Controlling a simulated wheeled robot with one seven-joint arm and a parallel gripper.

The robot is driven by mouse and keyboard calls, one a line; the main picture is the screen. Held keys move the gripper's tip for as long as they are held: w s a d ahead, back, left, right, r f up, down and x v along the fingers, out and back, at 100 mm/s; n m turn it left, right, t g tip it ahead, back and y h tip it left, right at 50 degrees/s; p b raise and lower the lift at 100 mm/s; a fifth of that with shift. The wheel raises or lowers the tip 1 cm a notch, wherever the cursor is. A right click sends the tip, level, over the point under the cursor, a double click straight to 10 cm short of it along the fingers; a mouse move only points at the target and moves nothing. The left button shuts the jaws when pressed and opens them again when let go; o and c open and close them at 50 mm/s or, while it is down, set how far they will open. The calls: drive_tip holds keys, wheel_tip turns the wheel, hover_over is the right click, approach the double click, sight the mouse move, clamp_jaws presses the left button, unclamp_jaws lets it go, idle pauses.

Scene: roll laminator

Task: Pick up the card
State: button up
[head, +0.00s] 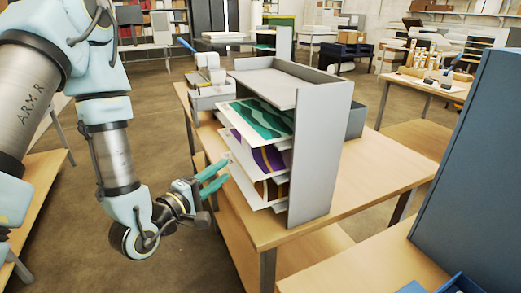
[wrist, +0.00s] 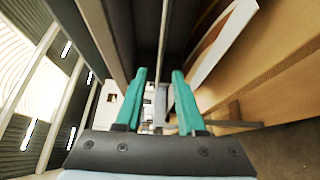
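A grey sorter (head: 316,150) with open shelves stands on the wooden table. Cards stick out of its open side: a green patterned card (head: 262,119) on top, a purple and white card (head: 262,152) below it, and a brown and white card (head: 262,187) lowest. My gripper (head: 226,172) is left of the sorter, with its teal fingers parted, close to the edges of the lower cards. In the wrist view its fingers (wrist: 160,76) are apart, and a thin pale edge shows between them. Whether that edge is a card, and whether anything touches the fingers, I cannot tell.
The wooden table (head: 385,165) has free room right of the sorter. A grey and white machine (head: 210,90) stands behind the sorter at the table's far left. A tall blue-grey panel (head: 475,170) stands at the right front. A lower wooden shelf (head: 325,246) lies under the table.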

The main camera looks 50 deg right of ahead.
sight(241, 155)
drive_tip(key=d+b, duration=0.1)
drive_tip(key=d, duration=0.1)
drive_tip(key=w+d+b, duration=0.1)
drive_tip(key=d+b, duration=0.1)
drive_tip(key=d, duration=0.1)
drive_tip(key=d+b, duration=0.1)
drive_tip(key=d, duration=0.2)
drive_tip(key=shift+w+r, duration=0.25)
drive_tip(key=shift+w, duration=0.15)
drive_tip(key=shift+w+d+f, duration=0.15)
drive_tip(key=shift+d+f, duration=0.05)
drive_tip(key=shift+d, duration=0.45)
drive_tip(key=shift+c, duration=0.4)
clamp_jaws()
idle(0.4)
